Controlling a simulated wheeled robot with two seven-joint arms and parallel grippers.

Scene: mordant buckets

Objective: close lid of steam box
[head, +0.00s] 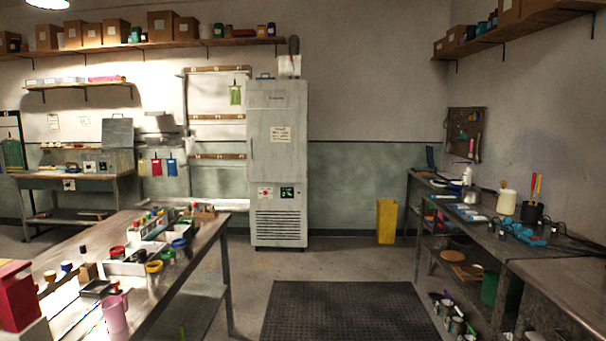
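No thing is clearly labelled as a steam box. A grey metal box (121,161) on the back left bench has a flat grey panel (117,133) standing upright at its back, which looks like a raised lid. It is far off and small, so I cannot tell its hinge or its inside. Neither of my grippers is in view.
A long metal table (205,245) with trays and coloured jars fills the left foreground. A tall grey cabinet (277,165) stands at the back wall. A dark floor mat (345,312) lies in the clear middle floor.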

